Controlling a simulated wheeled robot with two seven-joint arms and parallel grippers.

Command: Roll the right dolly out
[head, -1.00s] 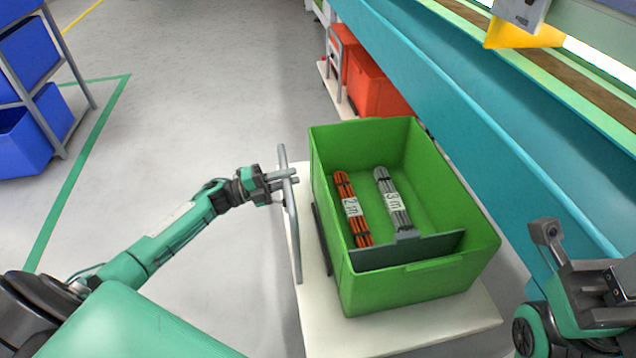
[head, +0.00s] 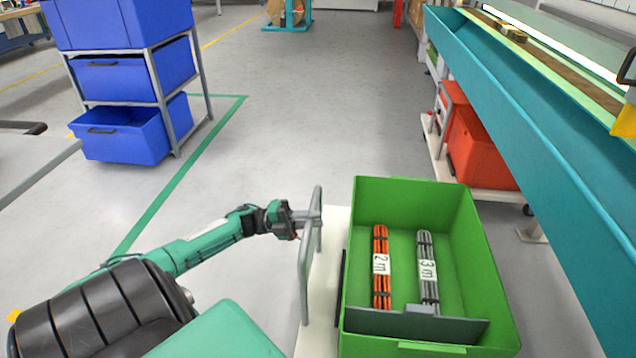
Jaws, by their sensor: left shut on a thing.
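The dolly is a white platform (head: 318,338) with a grey tubular handle (head: 304,270) on its left side. A green crate (head: 480,262) stands on it. In the crate lie an orange cable bundle (head: 381,297) marked "2 m" and a grey cable bundle (head: 428,300) marked "3 m", behind a dark divider (head: 445,328). My left gripper (head: 306,217) is shut on the dolly's handle near its top. The dolly's wheels are hidden. My right gripper is out of view.
Another dolly with red bins (head: 478,150) stands at the right, beside the long teal bench (head: 540,130). A rack of blue bins (head: 122,130) stands at the left, near a green floor line (head: 185,172). The grey floor (head: 320,110) ahead is clear.

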